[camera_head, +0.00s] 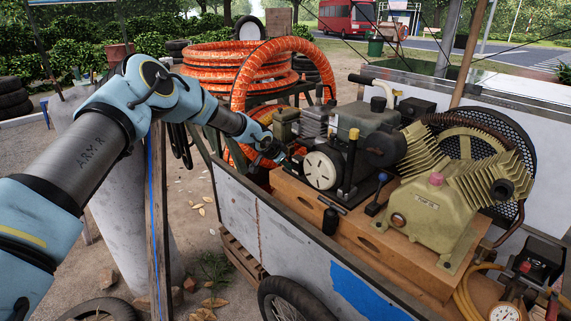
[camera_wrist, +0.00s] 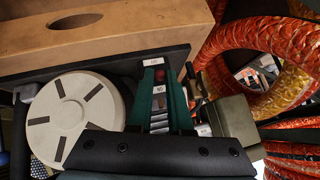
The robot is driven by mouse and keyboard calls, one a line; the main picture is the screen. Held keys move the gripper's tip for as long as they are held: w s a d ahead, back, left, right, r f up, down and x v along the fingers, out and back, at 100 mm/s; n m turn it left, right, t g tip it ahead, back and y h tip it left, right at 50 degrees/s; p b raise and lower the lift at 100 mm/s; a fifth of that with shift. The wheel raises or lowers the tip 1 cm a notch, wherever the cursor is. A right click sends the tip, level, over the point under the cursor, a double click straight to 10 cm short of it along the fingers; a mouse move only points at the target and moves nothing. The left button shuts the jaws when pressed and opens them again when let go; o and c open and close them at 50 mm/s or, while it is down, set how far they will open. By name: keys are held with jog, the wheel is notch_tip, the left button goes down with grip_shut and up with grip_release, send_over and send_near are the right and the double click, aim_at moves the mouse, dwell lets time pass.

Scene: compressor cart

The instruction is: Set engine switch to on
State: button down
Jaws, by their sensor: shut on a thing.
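The engine (camera_head: 347,135) sits on the wooden base of the cart, with its round white slotted recoil cover (camera_head: 320,168) facing me. The recoil cover also shows at the left in the wrist view (camera_wrist: 75,118). My gripper (camera_head: 282,158) is at the engine's left end, beside the cover. In the wrist view my gripper's two dark teal fingers (camera_wrist: 160,80) reach to a small panel with white labels.
An olive compressor (camera_head: 435,205) stands to the right on the wooden base (camera_head: 375,240). Orange hose coils (camera_head: 230,70) lie behind my arm; they also fill the right of the wrist view. A black-handled lever (camera_head: 349,165) stands just right of the cover.

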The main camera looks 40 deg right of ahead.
jog(key=c, duration=0.8)
grip_release()
jog(key=shift+c, duration=0.2)
jog(key=b+v, duration=0.3)
jog(key=v, duration=0.7)
jog(key=shift+a+r, duration=0.3)
